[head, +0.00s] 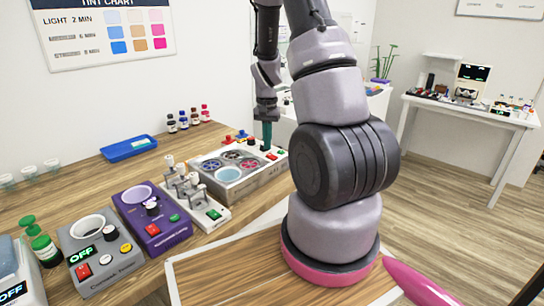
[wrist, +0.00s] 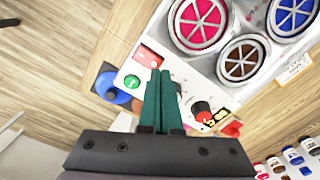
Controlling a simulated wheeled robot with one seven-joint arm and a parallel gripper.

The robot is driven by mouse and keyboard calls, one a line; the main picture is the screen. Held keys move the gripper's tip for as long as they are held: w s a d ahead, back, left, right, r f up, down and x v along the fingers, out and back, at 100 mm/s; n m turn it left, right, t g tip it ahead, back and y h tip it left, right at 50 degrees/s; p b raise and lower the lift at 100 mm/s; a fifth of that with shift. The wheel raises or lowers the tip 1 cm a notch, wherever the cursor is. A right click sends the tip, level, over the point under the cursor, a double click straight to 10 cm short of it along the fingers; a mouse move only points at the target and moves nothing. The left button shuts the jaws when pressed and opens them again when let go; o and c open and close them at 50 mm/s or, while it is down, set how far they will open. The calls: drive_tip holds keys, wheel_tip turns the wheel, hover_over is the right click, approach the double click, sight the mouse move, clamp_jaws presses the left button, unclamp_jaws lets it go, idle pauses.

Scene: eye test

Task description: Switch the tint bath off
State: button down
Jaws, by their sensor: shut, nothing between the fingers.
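The tint bath appears to be the white and grey unit (head: 262,181) with several round wells, on the wooden bench; its label is too small to read. In the wrist view its panel (wrist: 178,67) carries a red square switch (wrist: 147,57), a round green button (wrist: 132,82) and a red-and-black knob (wrist: 203,112). My gripper (head: 267,143) points down over the unit's far right part. In the wrist view my gripper (wrist: 160,76) has its teal fingers together and empty, tips close to the red switch and green button. Whether they touch is unclear.
Left of it stand a white unit with posts (head: 211,217), a purple unit (head: 152,219) and a grey unit (head: 100,255) whose display reads OFF. A blue tray (head: 128,148) and small bottles (head: 184,122) lie behind. Small coloured items (head: 228,138) sit beside the bath.

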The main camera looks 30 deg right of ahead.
drive_tip(key=shift+f, duration=0.9)
idle(0.3)
wheel_tip(320, 180, up, 7)
idle(0.8)
idle(0.3)
wheel_tip(320, 180, up, 18)
drive_tip(key=n+t+y, duration=0.1)
drive_tip(key=n+t, duration=0.1)
drive_tip(key=t, duration=0.2)
hover_over(267, 156)
drive_tip(key=s+a, duration=0.6)
drive_tip(key=a, duration=0.1)
drive_tip(key=s+a+r+n+t, duration=0.1)
drive_tip(key=s+a+r, duration=0.1)
drive_tip(key=s+r, duration=0.2)
drive_tip(key=s+a+r+t+y, duration=0.1)
drive_tip(key=s+a+r+t, duration=0.1)
drive_tip(key=s, duration=0.6)
wheel_tip(267, 156, up, 3)
drive_tip(key=shift+s+a+f+n, duration=0.2)
drive_tip(key=shift+a+n, duration=0.2)
drive_tip(key=shift+a, duration=0.4)
